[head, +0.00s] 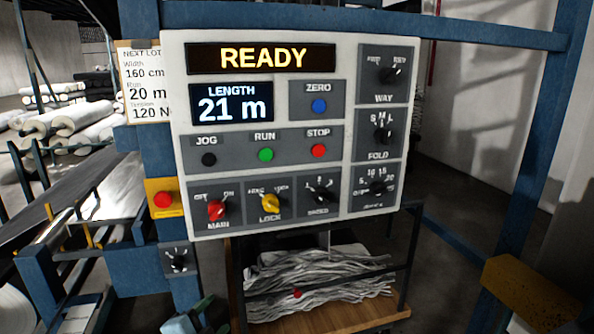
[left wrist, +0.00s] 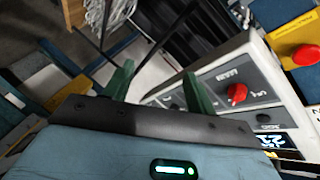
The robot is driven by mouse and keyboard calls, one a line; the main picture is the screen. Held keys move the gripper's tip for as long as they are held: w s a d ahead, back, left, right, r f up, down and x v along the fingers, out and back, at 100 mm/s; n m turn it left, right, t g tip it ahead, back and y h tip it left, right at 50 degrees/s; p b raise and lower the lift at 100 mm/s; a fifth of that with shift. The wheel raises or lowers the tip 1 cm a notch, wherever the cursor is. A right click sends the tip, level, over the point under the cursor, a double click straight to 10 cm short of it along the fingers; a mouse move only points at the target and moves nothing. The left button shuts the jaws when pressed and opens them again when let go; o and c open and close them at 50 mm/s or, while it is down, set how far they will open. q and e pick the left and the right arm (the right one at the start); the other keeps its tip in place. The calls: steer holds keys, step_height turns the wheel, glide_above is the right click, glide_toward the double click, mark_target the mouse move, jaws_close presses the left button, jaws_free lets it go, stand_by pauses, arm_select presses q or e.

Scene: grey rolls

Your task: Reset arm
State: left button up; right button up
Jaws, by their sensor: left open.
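My left gripper (head: 203,310) shows only in part at the bottom edge of the head view, below the control panel (head: 345,70). In the left wrist view its two green fingers (left wrist: 157,85) stand apart with nothing between them. The panel's red main knob (left wrist: 236,93) is to the right of the fingers there, apart from them. The panel's top display (head: 261,58) reads READY, and the length display (head: 231,104) reads 21 m. My right gripper is not in view.
A red button on a yellow box (head: 163,199) sits left of the panel. A lot card (head: 146,83) hangs beside it. Blue frame posts (head: 536,130) stand at the right. A rack with grey cloth (head: 318,280) is below. Pale rolls (head: 62,120) lie at the far left.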

arm_select(q)
steer(key=s+a+f+n+g, duration=0.1)
steer(key=s+f+n, duration=0.5)
steer(key=s+f, duration=0.7)
steer(key=s+a+f+n+g+y, duration=0.1)
steer(key=s+f+n+g, duration=0.3)
steer(key=s+f, duration=1)
steer(key=s+a+n, duration=0.1)
steer(key=s+n, duration=0.1)
steer(key=shift+s+n+y, duration=0.3)
steer(key=shift+s, duration=0.05)
